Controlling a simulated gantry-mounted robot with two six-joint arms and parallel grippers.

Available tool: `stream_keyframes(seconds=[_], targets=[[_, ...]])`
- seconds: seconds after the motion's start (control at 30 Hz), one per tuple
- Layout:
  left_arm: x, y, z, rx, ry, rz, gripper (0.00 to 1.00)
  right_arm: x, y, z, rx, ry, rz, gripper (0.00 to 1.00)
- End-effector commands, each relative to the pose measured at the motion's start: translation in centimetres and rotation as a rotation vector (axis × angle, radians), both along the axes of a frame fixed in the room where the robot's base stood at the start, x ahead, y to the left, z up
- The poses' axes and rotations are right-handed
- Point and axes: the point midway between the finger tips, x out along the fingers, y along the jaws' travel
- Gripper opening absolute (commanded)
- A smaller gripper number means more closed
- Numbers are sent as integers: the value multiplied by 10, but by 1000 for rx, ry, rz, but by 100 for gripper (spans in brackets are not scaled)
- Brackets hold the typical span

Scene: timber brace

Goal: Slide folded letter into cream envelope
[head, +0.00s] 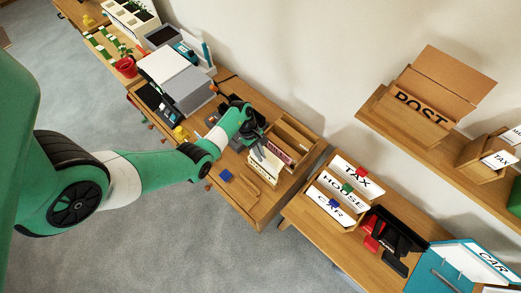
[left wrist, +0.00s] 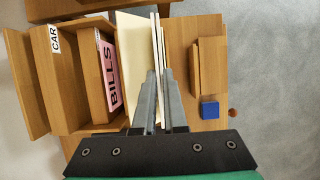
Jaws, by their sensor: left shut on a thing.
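The cream envelope (left wrist: 134,45) stands upright in the left wrist view, beside the pink BILLS folder. The folded letter (left wrist: 157,35) is a thin white upright strip, seen edge-on, along the envelope's right side. My left gripper (left wrist: 157,75) is shut on the letter; its dark fingers hide the letter's near part. I cannot tell whether any of the letter is inside the envelope. In the head view, my left gripper (head: 254,140) is above the desk, just behind the pale envelope (head: 264,168). My right gripper is not in view.
A wooden sorter with the pink BILLS folder (left wrist: 109,75) and a CAR slot (left wrist: 54,38) stands left of the envelope. A blue block (left wrist: 209,109) and wooden strip (left wrist: 195,68) lie right. A grey printer (head: 188,88) is further left on the desk. A TAX/HOUSE/CAR rack (head: 340,190) stands beyond the desk.

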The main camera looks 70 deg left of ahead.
Motion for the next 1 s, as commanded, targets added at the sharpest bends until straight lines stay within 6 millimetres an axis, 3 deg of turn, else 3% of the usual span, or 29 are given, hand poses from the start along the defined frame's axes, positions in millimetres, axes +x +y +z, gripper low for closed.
stream_keyframes(seconds=[1.0], targets=[[0,0,-22,0,-1,0,0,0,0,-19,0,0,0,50]])
